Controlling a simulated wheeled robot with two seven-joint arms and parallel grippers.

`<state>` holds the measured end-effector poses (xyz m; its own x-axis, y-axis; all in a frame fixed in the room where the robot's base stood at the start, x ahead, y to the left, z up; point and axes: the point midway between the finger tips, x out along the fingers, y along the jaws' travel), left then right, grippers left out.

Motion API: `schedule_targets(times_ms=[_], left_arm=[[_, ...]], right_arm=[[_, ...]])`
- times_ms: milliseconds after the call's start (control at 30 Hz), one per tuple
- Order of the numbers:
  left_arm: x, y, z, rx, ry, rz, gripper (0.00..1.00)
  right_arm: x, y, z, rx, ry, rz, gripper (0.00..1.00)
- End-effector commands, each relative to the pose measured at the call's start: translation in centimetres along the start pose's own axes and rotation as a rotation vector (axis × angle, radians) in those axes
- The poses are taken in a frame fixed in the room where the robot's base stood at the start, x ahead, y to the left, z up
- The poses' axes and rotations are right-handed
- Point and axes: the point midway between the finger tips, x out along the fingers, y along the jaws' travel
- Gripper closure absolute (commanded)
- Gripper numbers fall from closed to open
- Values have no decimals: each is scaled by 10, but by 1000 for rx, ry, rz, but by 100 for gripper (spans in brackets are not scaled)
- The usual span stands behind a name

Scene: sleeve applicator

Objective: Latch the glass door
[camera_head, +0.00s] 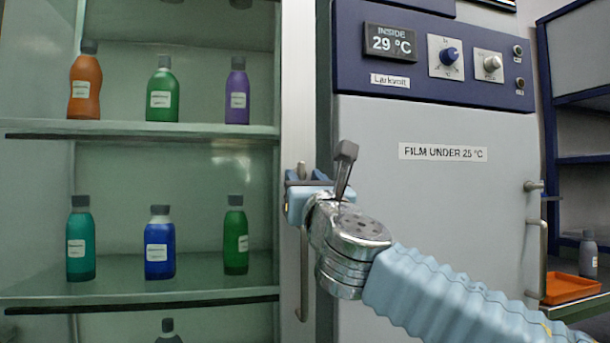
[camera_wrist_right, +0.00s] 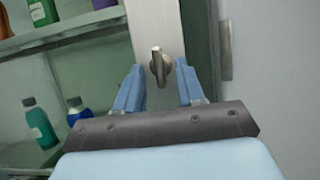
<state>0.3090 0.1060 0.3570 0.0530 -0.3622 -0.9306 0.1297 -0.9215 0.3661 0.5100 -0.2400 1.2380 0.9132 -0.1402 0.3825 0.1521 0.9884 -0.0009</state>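The glass door (camera_head: 298,90) has a pale upright frame, and its greenish pane stands in front of shelves of bottles. It looks closed, but I cannot tell if it sits fully flush. A metal turn latch (camera_wrist_right: 158,65) is on the frame, its grip upright in the right wrist view. My right gripper (camera_head: 300,195) is at the door frame. Its two blue fingers are open on either side of the latch, with gaps on both sides. In the head view the gripper mostly hides the latch. My left gripper is out of view.
A vertical bar handle (camera_head: 303,275) is below my right gripper. A grey cabinet (camera_head: 440,200) with a blue control panel (camera_head: 435,55) stands close on the right. Several bottles, such as an orange one (camera_head: 85,85), stand on the shelves. An orange tray (camera_head: 570,288) is at far right.

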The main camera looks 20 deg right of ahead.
Motion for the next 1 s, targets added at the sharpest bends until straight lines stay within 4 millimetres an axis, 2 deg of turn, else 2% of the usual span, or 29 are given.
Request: schedule_targets(times_ms=[267, 500, 1000], left_arm=[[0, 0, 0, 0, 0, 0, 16], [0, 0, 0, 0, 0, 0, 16], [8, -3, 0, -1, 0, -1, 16]], right_arm=[[1, 0, 0, 0, 0, 1, 63], [1, 0, 0, 0, 0, 1, 100], [0, 1, -3, 65, 0, -28, 100]])
